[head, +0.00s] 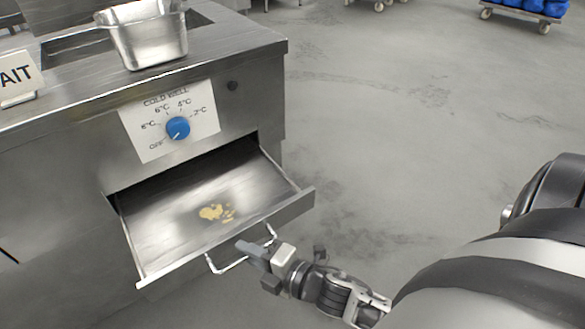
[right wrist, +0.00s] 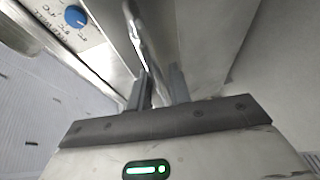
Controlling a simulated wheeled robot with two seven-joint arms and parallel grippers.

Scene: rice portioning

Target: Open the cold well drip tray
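The cold well drip tray (head: 160,243) is a shallow metal drawer below the dial panel. It is pulled well out of the counter front, with yellowish residue (head: 215,212) on its floor. Its bar handle (head: 228,266) is on the front face and also shows in the right wrist view (right wrist: 139,40). My right gripper (head: 256,252) is at the handle's right part. My left gripper is out of view.
The counter carries a metal pan (head: 147,40) and a sign reading "AIT" (head: 17,76). A blue dial (head: 178,128) sits on the COLD WELL panel above the tray. The floor (head: 400,110) right of the counter is clear; a cart with blue items (head: 525,10) stands far back.

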